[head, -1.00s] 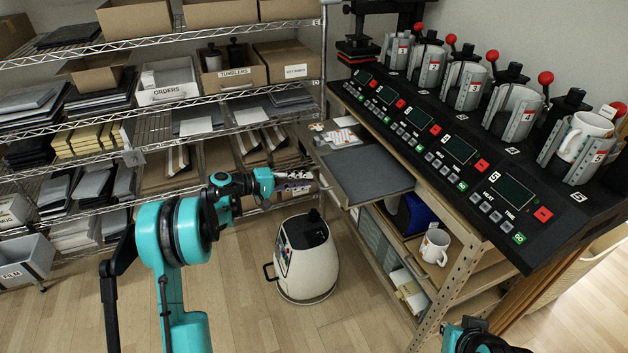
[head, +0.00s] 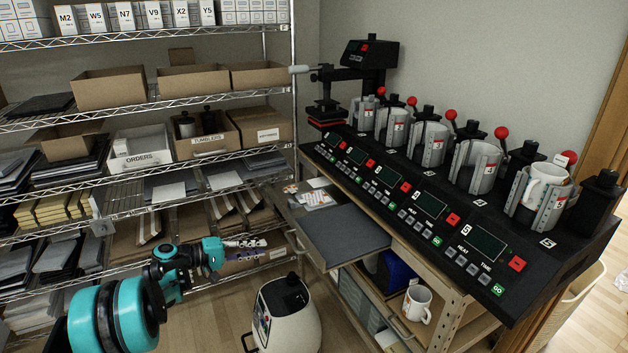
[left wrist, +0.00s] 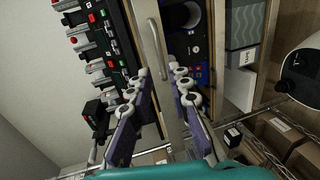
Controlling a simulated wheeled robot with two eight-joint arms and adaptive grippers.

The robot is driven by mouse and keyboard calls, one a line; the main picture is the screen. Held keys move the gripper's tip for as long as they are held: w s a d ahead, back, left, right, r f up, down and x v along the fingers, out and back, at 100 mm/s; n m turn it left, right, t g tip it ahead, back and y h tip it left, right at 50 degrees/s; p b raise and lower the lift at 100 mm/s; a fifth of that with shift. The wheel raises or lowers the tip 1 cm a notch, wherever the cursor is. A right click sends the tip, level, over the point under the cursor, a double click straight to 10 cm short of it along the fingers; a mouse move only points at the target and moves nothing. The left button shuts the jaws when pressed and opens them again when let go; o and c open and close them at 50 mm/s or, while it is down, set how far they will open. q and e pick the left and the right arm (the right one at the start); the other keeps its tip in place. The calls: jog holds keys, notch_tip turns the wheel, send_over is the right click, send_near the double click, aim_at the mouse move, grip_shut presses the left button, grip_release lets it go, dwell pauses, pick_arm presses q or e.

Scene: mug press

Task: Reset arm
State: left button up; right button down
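My left gripper (head: 246,248) comes in from the left in the head view, in front of the wire shelves and left of the grey pull-out board. In the left wrist view its two fingers (left wrist: 162,84) stand apart with nothing between them. It touches nothing that I can see. My right gripper is not in the head view. The mug press (head: 430,210) is a long black bench unit with several numbered mug clamps. A white mug (head: 543,188) sits in the clamp nearest me, number 5.
A wire shelf (head: 190,205) with boxes and stacks fills the left. A white machine (head: 288,318) stands on the floor near my left arm. The grey board (head: 345,236) juts out from the bench. Another white mug (head: 417,304) is on the shelf below.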

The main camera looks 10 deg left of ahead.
pick_arm(q)
jog(key=s+d+r+m+g+y, duration=0.1)
jog(key=s+d+r+y, duration=0.15)
jog(key=s+d, duration=0.35)
jog(key=s+d+r+m+g+y, duration=0.1)
jog(key=s+d+g+y, duration=0.15)
jog(key=s+d, duration=0.35)
jog(key=s+f+m+y, duration=0.2)
jog(key=s+y, duration=0.1)
jog(key=s, duration=0.7)
jog(key=s+f+m+t+y, duration=0.1)
jog(key=s+f+m+y, duration=0.1)
jog(key=s, duration=0.9)
jog(key=m+y, duration=0.1)
jog(key=y, duration=0.1)
jog(key=shift+a+f+y, duration=0.15)
jog(key=shift+f+y, duration=0.15)
jog(key=shift+f, duration=0.05)
